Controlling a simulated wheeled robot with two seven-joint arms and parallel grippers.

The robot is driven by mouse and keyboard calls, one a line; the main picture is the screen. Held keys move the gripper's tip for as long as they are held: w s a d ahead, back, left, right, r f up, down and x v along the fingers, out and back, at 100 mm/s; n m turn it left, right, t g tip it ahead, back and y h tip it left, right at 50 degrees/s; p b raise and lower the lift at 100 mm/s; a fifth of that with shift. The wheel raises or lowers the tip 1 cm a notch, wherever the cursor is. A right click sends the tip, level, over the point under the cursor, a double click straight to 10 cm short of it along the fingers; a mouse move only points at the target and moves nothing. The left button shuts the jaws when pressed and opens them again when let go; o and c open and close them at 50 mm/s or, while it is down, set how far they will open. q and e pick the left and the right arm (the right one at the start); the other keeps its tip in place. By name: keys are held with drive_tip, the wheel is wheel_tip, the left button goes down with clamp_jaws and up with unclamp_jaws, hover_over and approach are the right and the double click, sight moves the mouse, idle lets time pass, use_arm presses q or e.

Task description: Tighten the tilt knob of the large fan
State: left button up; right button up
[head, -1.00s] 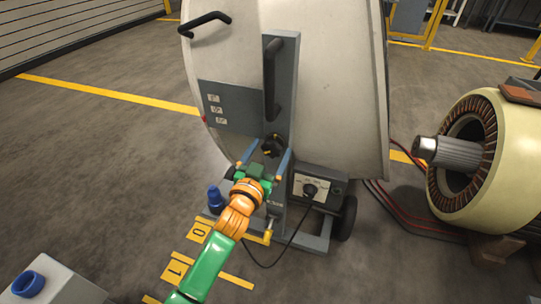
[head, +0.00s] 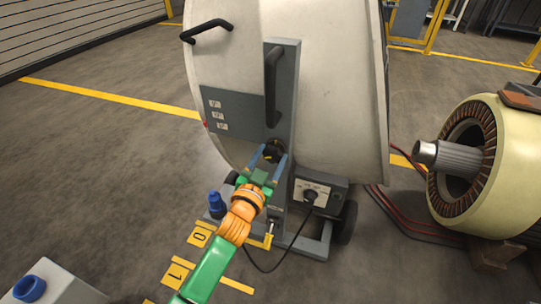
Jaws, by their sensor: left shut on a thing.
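The large fan (head: 335,90) is a big pale drum on a grey wheeled stand, standing in front of me. Its dark tilt knob (head: 272,149) sits on the grey upright below the long vertical handle. My left gripper (head: 269,156) is at the knob, its two blue-grey fingers on either side, shut on it. The fingers and green palm hide the lower part of the knob. My right gripper is not in view.
A control box (head: 318,193) with a dial and a black cable sits right of my left gripper. A blue-capped part (head: 216,204) is at the left of the base. A large cream rotor machine (head: 480,170) stands at the right.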

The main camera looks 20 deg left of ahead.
use_arm(q)
drive_tip(key=shift+m+p, duration=0.35)
drive_tip(key=shift+m, duration=0.55)
drive_tip(key=m, duration=0.2)
drive_tip(key=shift+d+m+p, duration=0.1)
drive_tip(key=shift+m+p, duration=0.2)
drive_tip(key=shift+p, duration=0.05)
drive_tip(key=m, duration=0.5)
drive_tip(key=shift+f+p, duration=0.15)
drive_tip(key=shift+p, duration=0.25)
drive_tip(key=m, duration=0.7)
drive_tip(key=shift+d+f, duration=0.1)
drive_tip(key=shift+f, duration=0.05)
drive_tip(key=m, duration=0.6)
drive_tip(key=shift+f, duration=0.1)
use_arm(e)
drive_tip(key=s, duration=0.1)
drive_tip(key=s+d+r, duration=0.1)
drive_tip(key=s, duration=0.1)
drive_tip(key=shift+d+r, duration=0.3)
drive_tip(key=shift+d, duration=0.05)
use_arm(q)
drive_tip(key=shift+p, duration=0.3)
drive_tip(key=o, duration=1.4)
